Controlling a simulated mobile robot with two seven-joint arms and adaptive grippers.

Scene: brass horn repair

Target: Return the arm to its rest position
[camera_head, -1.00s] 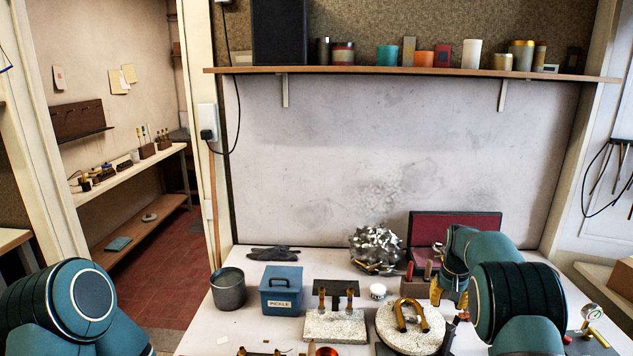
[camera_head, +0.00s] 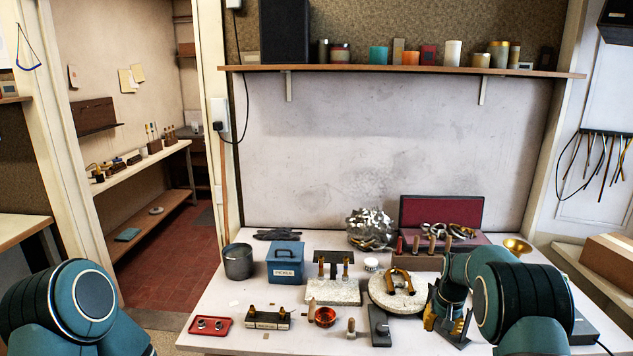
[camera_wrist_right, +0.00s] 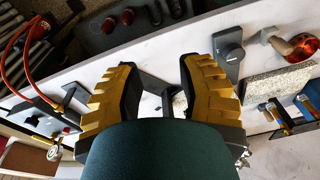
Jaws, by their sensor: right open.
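My right arm comes in from the right in the head view. Its gripper (camera_head: 446,318) has yellow fingers pointing down over the right front of the bench. In the right wrist view the gripper (camera_wrist_right: 157,68) has its two ridged yellow fingers spread wide, with nothing held between them. A dark bracket-like stand (camera_wrist_right: 155,88) shows beyond the gap between the fingers. My left arm shows only as a teal link at the lower left of the head view, and its gripper is out of frame.
The round pale slab (camera_head: 383,296) with a brass bend (camera_head: 400,278) lies left of my right gripper. A dark block with a knob (camera_head: 380,325) stands near the front edge. A blue pickle box (camera_head: 286,265), a red tray (camera_head: 209,327) and an orange-red bowl (camera_head: 325,317) are farther left.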

